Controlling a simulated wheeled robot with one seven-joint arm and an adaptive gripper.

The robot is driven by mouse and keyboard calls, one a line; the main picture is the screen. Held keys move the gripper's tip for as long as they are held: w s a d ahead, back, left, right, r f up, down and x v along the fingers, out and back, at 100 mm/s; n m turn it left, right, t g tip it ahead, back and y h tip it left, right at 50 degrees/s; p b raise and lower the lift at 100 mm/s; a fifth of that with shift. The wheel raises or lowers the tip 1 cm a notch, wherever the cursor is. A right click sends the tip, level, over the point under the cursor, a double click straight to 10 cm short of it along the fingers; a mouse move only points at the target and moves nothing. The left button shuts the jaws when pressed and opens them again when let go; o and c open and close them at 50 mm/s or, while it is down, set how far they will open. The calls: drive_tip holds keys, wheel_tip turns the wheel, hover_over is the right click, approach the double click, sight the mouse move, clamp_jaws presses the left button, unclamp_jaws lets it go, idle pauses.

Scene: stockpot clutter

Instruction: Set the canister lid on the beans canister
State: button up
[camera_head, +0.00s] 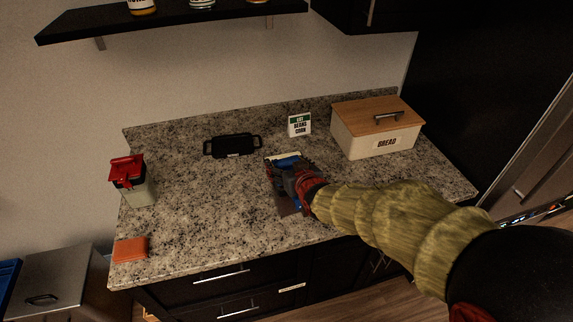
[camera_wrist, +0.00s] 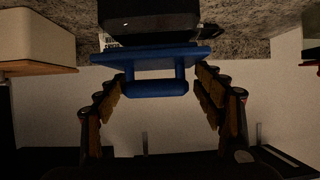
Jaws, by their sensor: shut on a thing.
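The canister lid is blue, with a raised bar handle, and shows in the wrist view (camera_wrist: 155,58), where the picture is upside down. My gripper (camera_wrist: 158,92) is shut on the lid, its fingers on either side of the handle. A dark canister (camera_wrist: 150,18) is directly under the lid, close to it; I cannot tell if they touch. Its label is not readable. In the head view my gripper (camera_head: 282,180) hides most of the lid (camera_head: 288,162) and canister, in the middle of the counter.
A cream bread box (camera_head: 372,138) with a wooden top stands at the right. A list card (camera_head: 299,124) and a black two-handled dish (camera_head: 232,145) are at the back. A red-topped canister (camera_head: 132,180) and an orange-brown block (camera_head: 131,249) are at the left. The counter (camera_head: 200,215) is clear at left-centre.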

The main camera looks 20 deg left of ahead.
drive_tip(key=shift+f+b, duration=0.7)
drive_tip(key=shift+f, duration=0.05)
idle(0.3)
drive_tip(key=o, duration=1.2)
drive_tip(key=v, duration=1.2)
drive_tip(key=shift+s, duration=0.1)
drive_tip(key=shift+f, duration=0.15)
